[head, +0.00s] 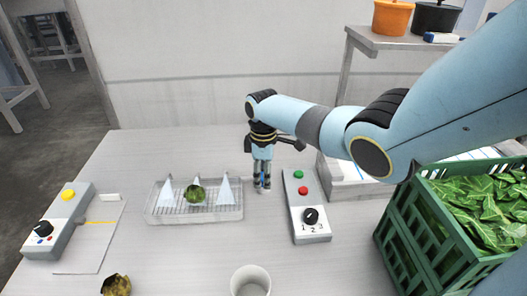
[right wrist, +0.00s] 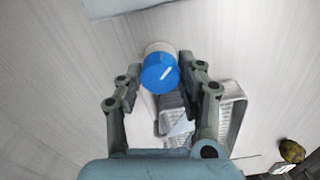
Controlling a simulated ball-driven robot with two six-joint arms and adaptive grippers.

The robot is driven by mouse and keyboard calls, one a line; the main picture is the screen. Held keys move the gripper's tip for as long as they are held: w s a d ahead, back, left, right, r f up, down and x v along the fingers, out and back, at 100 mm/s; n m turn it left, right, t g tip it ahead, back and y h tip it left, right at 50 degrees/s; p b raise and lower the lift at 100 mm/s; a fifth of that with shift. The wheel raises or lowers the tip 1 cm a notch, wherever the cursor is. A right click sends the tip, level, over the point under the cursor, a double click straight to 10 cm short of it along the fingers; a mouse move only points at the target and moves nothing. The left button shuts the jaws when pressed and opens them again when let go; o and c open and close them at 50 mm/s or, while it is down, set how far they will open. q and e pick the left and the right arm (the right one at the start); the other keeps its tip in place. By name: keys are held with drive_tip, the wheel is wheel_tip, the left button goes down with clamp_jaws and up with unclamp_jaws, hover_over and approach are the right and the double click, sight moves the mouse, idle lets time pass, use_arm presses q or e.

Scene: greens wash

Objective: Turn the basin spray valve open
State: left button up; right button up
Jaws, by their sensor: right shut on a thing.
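The spray valve shows in the right wrist view as a round blue knob (right wrist: 158,74) with a white line, on a pale base (right wrist: 158,47). My right gripper (right wrist: 163,80) has a finger on each side of the knob and is shut on it. In the head view the right gripper (head: 262,186) points down at the table just right of the shallow basin (head: 194,216), and its fingers mostly hide the knob. The basin holds a rack, white cones and a green leafy head (head: 195,195). My left gripper is not in view.
A control box (head: 306,214) with green and red buttons and a black dial stands close right of the gripper. A green crate of leaves (head: 412,243) is further right. Another control box (head: 58,222) stands left. A white cup (head: 250,281) is at the front.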

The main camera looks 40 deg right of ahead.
drive_tip(key=shift+w+r, duration=0.1)
drive_tip(key=o, duration=1.1)
drive_tip(key=shift+o, duration=0.2)
wheel_tip(320, 180, up, 12)
